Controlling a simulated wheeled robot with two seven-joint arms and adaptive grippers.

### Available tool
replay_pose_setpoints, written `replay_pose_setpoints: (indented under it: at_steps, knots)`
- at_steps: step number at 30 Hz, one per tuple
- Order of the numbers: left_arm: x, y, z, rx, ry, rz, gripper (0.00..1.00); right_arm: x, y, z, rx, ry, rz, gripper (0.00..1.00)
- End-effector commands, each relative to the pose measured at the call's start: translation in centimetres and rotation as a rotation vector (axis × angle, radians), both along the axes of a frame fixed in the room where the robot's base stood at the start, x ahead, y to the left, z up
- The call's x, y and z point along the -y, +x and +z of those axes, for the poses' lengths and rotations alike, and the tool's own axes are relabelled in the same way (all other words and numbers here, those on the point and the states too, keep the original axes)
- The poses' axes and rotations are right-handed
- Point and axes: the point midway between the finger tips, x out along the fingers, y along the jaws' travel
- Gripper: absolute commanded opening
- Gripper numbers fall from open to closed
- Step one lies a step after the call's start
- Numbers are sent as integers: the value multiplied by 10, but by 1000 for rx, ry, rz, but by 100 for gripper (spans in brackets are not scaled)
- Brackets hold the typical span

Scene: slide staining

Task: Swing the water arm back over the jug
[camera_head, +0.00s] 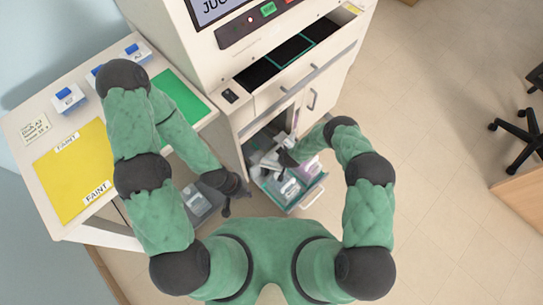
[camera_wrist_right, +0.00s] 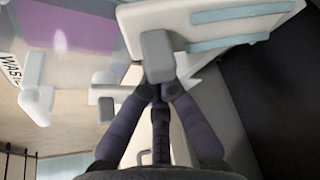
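A pale swing arm (camera_wrist_right: 205,22) with a grey peg (camera_wrist_right: 157,58) crosses the top of the right wrist view; I take it for the water arm. In the head view, white arm parts (camera_head: 266,160) show in the machine's open lower bay. My right gripper (camera_wrist_right: 159,93) has its fingertips drawn together at the peg's lower end; a firm hold on it does not show. A labelled clear container (camera_head: 289,188) stands in the pulled-out drawer; which vessel is the jug is unclear. My left gripper (camera_head: 235,202) is empty, fingers apart, left of the drawer.
The drawer (camera_head: 310,196) juts out from the white machine (camera_head: 285,78). A WASTE label (camera_wrist_right: 12,68) and a purple patch (camera_wrist_right: 160,22) show in the wrist view. A side table with a yellow mat (camera_head: 75,172) and green mat (camera_head: 182,97) stands left.

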Motion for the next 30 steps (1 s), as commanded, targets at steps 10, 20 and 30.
replay_pose_setpoints:
  at_steps: [10,20,30]
  knots:
    - [0,0,3,0,0,0,0,-1,-11,0,-2,-1,1,0]
    - [0,0,7,0,0,0,0,-2,-22,0,-2,0,1,0]
    - [0,0,9,0,0,0,0,-3,-33,0,-1,-1,1,0]
